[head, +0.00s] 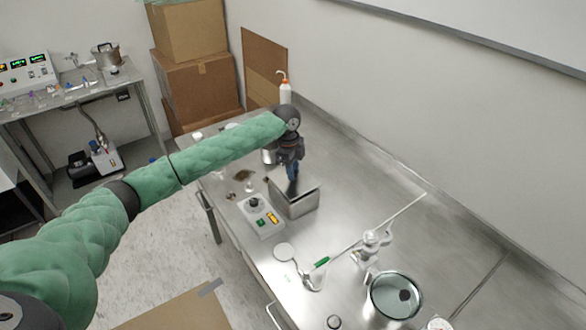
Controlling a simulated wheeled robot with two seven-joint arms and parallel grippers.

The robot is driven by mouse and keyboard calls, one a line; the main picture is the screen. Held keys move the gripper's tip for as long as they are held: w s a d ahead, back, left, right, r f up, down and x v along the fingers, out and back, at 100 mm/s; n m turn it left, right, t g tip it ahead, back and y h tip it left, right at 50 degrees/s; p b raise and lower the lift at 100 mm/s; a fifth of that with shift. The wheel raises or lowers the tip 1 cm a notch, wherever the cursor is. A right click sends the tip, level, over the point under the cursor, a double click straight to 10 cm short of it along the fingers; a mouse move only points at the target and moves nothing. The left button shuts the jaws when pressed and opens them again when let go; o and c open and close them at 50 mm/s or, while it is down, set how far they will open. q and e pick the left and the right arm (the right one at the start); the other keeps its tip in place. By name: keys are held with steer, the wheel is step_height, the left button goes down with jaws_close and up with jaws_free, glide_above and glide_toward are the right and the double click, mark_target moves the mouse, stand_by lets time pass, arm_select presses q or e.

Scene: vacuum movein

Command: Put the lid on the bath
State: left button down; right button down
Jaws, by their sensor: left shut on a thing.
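The bath (300,207) is a rectangular steel box on the steel bench, near the middle of the head view. My left gripper (292,184) points down over its top and is shut on the lid's dark knob. The flat steel lid (281,180) lies at the level of the bath's opening. The gripper hides part of it, and I cannot tell whether it rests on the rim or is just above it. My right gripper is not in view.
The bench right of the bath is clear.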

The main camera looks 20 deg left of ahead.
arm_select(q)
steer(key=shift+f, duration=0.55)
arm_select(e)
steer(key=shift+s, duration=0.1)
arm_select(q)
steer(key=c, duration=1.2)
jaws_free()
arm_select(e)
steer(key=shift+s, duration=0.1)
